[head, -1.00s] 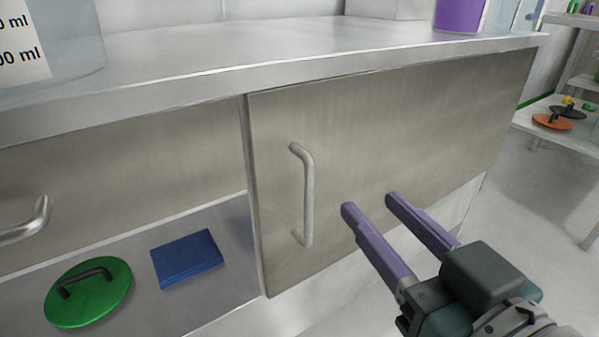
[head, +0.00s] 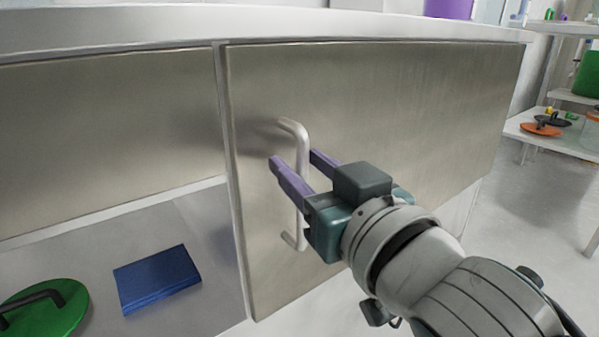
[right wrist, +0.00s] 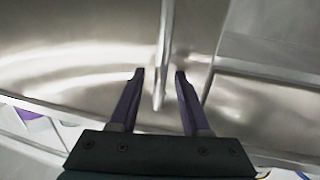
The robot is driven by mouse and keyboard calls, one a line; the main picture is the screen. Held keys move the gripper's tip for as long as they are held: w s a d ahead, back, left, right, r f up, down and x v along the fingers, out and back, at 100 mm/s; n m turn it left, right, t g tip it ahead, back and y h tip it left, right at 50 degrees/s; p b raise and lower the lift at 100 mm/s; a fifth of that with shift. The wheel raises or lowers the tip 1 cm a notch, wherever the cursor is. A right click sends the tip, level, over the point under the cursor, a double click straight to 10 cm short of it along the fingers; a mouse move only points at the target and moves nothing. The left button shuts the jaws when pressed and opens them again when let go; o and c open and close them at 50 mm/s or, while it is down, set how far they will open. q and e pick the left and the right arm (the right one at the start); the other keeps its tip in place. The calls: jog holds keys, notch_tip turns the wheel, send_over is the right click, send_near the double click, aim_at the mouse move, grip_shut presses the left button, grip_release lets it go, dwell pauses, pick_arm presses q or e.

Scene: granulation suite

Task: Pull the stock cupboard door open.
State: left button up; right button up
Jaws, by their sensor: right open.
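The stock cupboard door (head: 400,110) is a flat grey-brown metal panel and looks closed. Its pale vertical bar handle (head: 295,130) is near the door's left edge. My right gripper (head: 292,157) is open with its purple fingers on either side of the handle. In the right wrist view the handle (right wrist: 160,80) shows between the two fingertips (right wrist: 157,74), with a gap on each side. Part of the bar is hidden behind the gripper in the head view. My left gripper is not in view.
A pale worktop (head: 300,22) runs above the door. An open bay at lower left holds a blue block (head: 157,280) and a green disc (head: 62,312) with a dark handle. A shelf rack (head: 560,140) stands at far right, with clear floor (head: 530,215) before it.

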jog(key=shift+w+a, duration=0.1)
jog(key=shift+w, duration=0.1)
grip_shut()
dwell(0.3)
dwell(1.1)
